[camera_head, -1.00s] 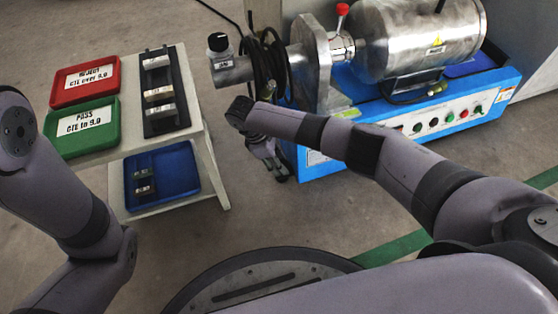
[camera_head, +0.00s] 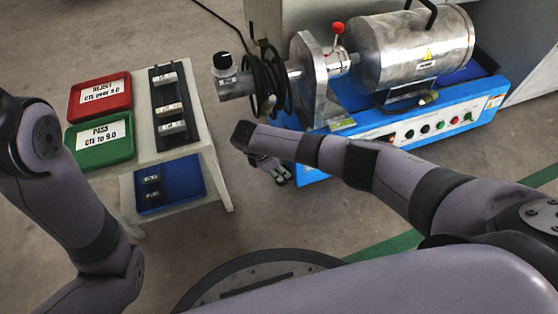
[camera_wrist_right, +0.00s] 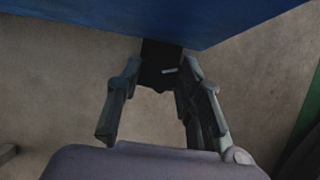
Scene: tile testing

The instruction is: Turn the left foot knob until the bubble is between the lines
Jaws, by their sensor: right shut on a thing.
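The blue machine base (camera_head: 312,172) stands on the floor, with steel parts on top. My right gripper (camera_head: 280,176) is low at the base's near left corner, mostly hidden behind my wrist in the head view. In the right wrist view, its fingers (camera_wrist_right: 160,74) are on both sides of the dark left foot knob (camera_wrist_right: 160,66), under the blue base's lower edge. The gripper is shut on this knob. A small pale mark shows on the knob's near side. I cannot make out the bubble or its lines. My left arm enters at the left, its gripper out of frame.
A pale two-level stand (camera_head: 206,135) is left of the machine. It holds a red tray (camera_head: 100,97), a green tray (camera_head: 98,153), a black holder with metal blocks and a lower blue tray (camera_head: 180,195). Cables hang from the machine's left end. Floor between stand and machine is clear.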

